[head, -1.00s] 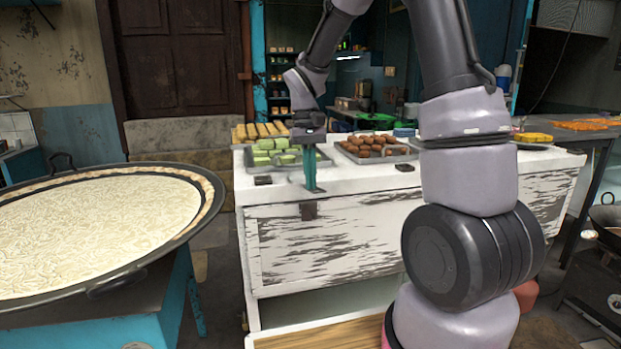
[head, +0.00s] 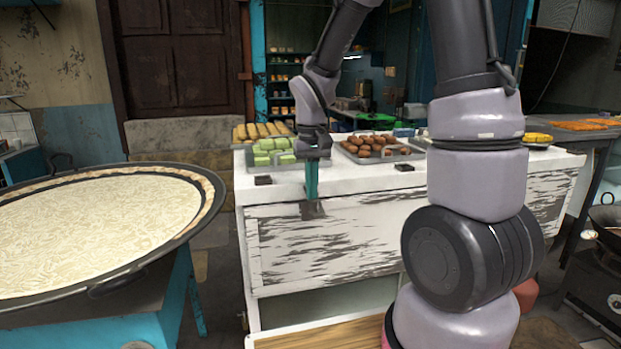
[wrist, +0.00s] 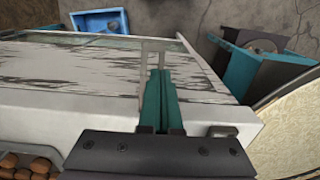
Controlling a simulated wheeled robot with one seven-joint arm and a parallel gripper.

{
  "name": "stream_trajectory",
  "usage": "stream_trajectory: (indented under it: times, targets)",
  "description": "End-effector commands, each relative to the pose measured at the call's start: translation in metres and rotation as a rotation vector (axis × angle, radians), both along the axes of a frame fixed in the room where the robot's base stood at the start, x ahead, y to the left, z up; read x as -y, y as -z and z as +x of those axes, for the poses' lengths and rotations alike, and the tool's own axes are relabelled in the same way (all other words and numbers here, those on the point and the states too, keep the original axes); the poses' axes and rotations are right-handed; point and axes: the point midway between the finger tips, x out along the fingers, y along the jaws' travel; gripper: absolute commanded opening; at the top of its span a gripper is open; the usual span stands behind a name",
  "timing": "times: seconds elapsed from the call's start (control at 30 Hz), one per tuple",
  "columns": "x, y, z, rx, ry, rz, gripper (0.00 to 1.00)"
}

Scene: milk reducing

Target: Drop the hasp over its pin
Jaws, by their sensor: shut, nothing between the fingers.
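My gripper (head: 311,196) is shut and empty, with its teal fingers pointing down at the front top edge of the white chest (head: 350,240). A dark hasp plate (head: 314,210) shows on the chest's front face, just below the fingertips. In the wrist view my shut fingers (wrist: 160,75) reach past the chest's edge, and a pale grey slotted strip (wrist: 153,48), seemingly the hasp, shows around and beyond their tips. The pin cannot be made out. I cannot tell whether the fingers touch the hasp.
Trays of green sweets (head: 272,152) and brown sweets (head: 375,147) stand on the chest top behind my gripper. Two small dark fittings lie on the top (head: 263,180) (head: 404,168). A wide pan (head: 90,230) stands at the left.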

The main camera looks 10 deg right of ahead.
Motion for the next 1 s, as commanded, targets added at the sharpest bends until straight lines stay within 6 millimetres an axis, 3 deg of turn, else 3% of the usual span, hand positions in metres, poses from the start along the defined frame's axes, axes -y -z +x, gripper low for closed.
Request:
stream_trajectory:
  times: [0.43, 1.0]
  targets:
    - [0.000, 0.030, -0.005, -0.004, -0.001, -0.001, 0.00]
    - [0.000, 0.062, 0.005, -0.003, 0.001, 0.000, 0.00]
